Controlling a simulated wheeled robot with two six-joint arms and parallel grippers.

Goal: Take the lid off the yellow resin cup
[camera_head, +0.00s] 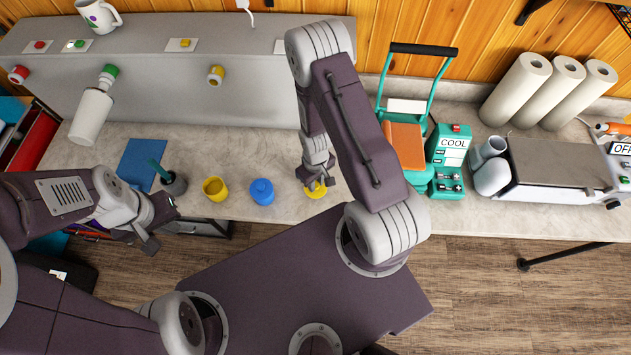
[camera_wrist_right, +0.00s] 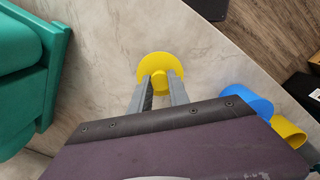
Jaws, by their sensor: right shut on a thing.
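The yellow resin cup (camera_head: 215,190) stands upright and uncovered on the counter, left of a blue lidded cup (camera_head: 262,191). The yellow lid (camera_head: 316,190) is apart from it, right of the blue cup. My right gripper (camera_head: 318,178) is shut on the lid's knob from above. The right wrist view shows the round lid (camera_wrist_right: 160,66) between the two fingers, with the blue cup (camera_wrist_right: 248,101) and yellow cup (camera_wrist_right: 289,132) at right. The lid is at or just above the counter; I cannot tell which. My left gripper (camera_head: 162,226) is open and empty at the counter's front edge.
A grey cup with a teal tool (camera_head: 174,184) and a blue mat (camera_head: 142,165) lie left of the yellow cup. A teal heat press (camera_head: 408,150) stands right of my right arm. White rolls (camera_head: 518,88) stand further right. The counter behind the cups is clear.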

